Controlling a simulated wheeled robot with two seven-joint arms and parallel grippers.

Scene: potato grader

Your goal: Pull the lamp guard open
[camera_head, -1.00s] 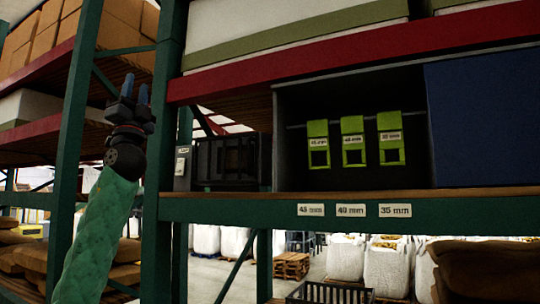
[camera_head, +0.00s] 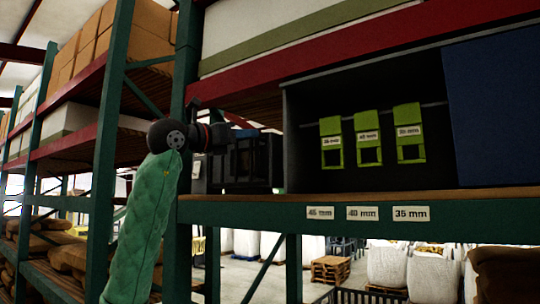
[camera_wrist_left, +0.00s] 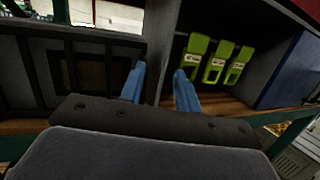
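The lamp guard (camera_head: 262,166) is a dark barred frame on the shelf, left of the open grey cabinet. It looks closed, and my left gripper partly covers it in the head view. In the left wrist view the guard's bars (camera_wrist_left: 70,62) fill the left side. My left gripper (camera_head: 250,134) points right in front of the guard's upper part. In the left wrist view its two blue fingers (camera_wrist_left: 159,86) are spread apart with nothing held between them. The guard's right edge and the cabinet's side wall lie beyond the fingers; I cannot tell any contact. My right gripper is in neither view.
The cabinet (camera_head: 300,140) holds several green size tags (camera_head: 368,139) on a rail. A blue panel (camera_head: 500,105) covers its right part. A green upright post (camera_head: 186,70) stands close to my left arm. The shelf beam (camera_head: 450,212) runs below with size labels.

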